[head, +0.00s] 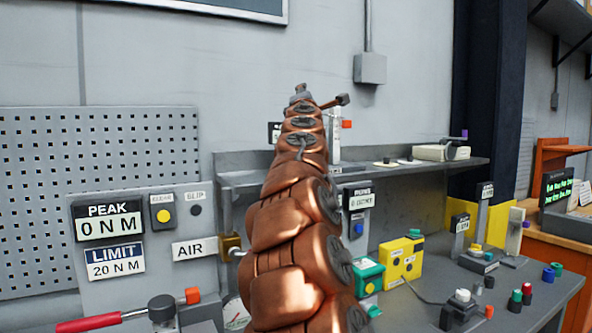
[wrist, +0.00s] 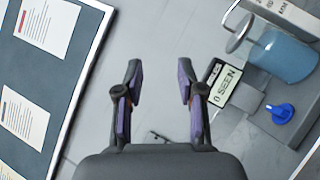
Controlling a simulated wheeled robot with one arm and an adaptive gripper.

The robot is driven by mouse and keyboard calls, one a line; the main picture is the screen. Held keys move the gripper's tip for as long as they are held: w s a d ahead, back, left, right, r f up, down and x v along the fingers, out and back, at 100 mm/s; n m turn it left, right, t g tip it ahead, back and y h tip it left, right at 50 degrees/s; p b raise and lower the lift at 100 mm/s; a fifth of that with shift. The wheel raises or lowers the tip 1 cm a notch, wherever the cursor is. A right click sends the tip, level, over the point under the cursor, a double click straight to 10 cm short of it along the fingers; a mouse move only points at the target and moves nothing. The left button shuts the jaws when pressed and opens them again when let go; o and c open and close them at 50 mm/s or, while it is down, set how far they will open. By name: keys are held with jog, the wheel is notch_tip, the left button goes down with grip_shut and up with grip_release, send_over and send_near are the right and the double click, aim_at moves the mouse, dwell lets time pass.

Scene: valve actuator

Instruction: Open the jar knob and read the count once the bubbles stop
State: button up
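In the wrist view, a jar of blue liquid (wrist: 285,55) stands at the right. A counter display reading "0 SEEN" (wrist: 225,85) is beside it, tilted in the picture. A blue knob (wrist: 282,112) sits on a grey block below the jar. I cannot make out any bubbles. My gripper (wrist: 160,72) is open and empty, its purple-padded fingers apart, left of the display and the knob. My arm hides part of the shelf there.
A grey shelf (head: 440,164) runs behind my arm. A panel (head: 140,205) with "PEAK 0 N M" and "LIMIT 20 N M" is at left, with a red-handled tool (head: 90,323) below. A yellow box (head: 402,258) stands on the bench. A board with papers (wrist: 60,80) is left in the wrist view.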

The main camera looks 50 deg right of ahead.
jog(key=w+d+f+n+t+y, duration=0.1)
jog(key=w+d+f+n+y, duration=0.1)
jog(key=f+n+y, duration=0.2)
jog(key=w+d+f+n+y+b, duration=0.1)
jog(key=f+n+y, duration=0.3)
jog(key=f+n, duration=0.4)
jog(key=w+d+f+n+t+y, duration=0.1)
jog(key=w+d+f+n+y, duration=0.2)
jog(key=f+n, duration=0.3)
jog(key=shift+w+f+n+t+y, duration=0.15)
jog(key=shift+n+t+y, duration=0.2)
jog(key=shift+n, duration=0.75)
jog(key=p+x, duration=0.2)
jog(key=x, duration=0.1)
jog(key=shift+w+d+f, duration=0.2)
jog(key=shift+w+f, duration=0.05)
jog(key=shift+w, duration=0.2)
grip_shut()
